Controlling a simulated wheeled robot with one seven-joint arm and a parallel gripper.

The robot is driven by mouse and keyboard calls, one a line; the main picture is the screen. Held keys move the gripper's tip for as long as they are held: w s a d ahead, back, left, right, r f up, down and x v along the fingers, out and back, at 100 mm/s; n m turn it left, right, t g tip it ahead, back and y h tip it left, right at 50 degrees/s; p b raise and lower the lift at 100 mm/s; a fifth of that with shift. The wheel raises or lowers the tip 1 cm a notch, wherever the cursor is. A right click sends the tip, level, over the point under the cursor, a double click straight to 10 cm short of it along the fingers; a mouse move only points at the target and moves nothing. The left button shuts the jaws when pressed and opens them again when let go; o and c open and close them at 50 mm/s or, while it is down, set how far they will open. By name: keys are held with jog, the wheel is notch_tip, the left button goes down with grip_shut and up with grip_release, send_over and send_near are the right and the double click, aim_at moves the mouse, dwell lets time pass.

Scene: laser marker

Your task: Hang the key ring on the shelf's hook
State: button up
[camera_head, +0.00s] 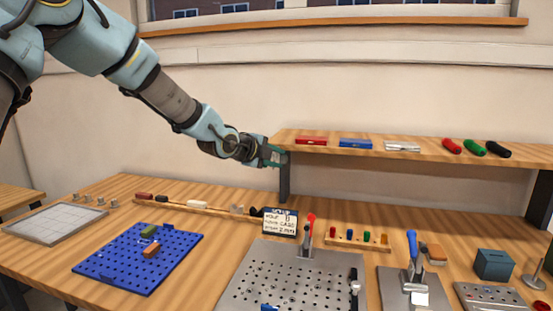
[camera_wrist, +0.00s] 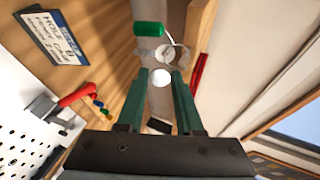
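My gripper (camera_head: 275,156) is at the left end of the shelf (camera_head: 420,148), by its dark upright. In the wrist view my two green fingers (camera_wrist: 161,78) stand apart, with a small white round piece (camera_wrist: 161,77) in the gap near their tips. It does not look pinched, and I cannot tell whether it is the hook's end or part of the key ring. Just beyond the tips is the key ring (camera_wrist: 172,50), a metal loop with a green tag (camera_wrist: 148,29) beside it. I cannot see clearly whether the loop is around the hook. The head view does not show the key ring clearly.
Below stand a sign (camera_head: 280,222), a perforated metal plate (camera_head: 290,285) and a red-handled clamp (camera_head: 308,230). A blue pegboard (camera_head: 120,265) lies left. The air left of my gripper is free.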

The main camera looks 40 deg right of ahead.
jog(key=o, duration=0.5)
jog(key=v, duration=1.1)
jog(key=w+a+f+n+t+y, duration=0.1)
jog(key=w+a+f+n+y, duration=0.3)
jog(key=a, duration=0.5)
jog(key=w+a+f+n+t+y, duration=0.1)
jog(key=w+a+f+n+y, duration=0.2)
jog(key=a+n, duration=0.4)
jog(key=w+a+f+n+t+y, duration=0.1)
jog(key=w+a+f+n+y, duration=0.25)
jog(key=a, duration=0.65)
jog(key=s+a+f+n+g, duration=0.1)
jog(key=s+a+f+n, duration=0.1)
jog(key=s+a+n, duration=0.2)
jog(key=s+a+f+n+g+y, duration=0.1)
jog(key=s+a+n, duration=0.3)
jog(key=a+n, duration=0.4)
jog(key=s+a+f+n+g+y, duration=0.1)
jog(key=s+a+f+n+g, duration=0.1)
jog(key=a+n, duration=0.4)
jog(key=shift+s+a+f+b, duration=0.1)
jog(key=shift+s+a+f, duration=0.2)
jog(key=shift+a, duration=0.5)
jog(key=shift+s+a+f+b, duration=0.15)
jog(key=shift+s+a, duration=0.2)
jog(key=shift+a, duration=0.5)
jog(key=shift+s+a+f+b, duration=0.1)
jog(key=shift+s+a+f, duration=0.2)
jog(key=shift+a, duration=0.5)
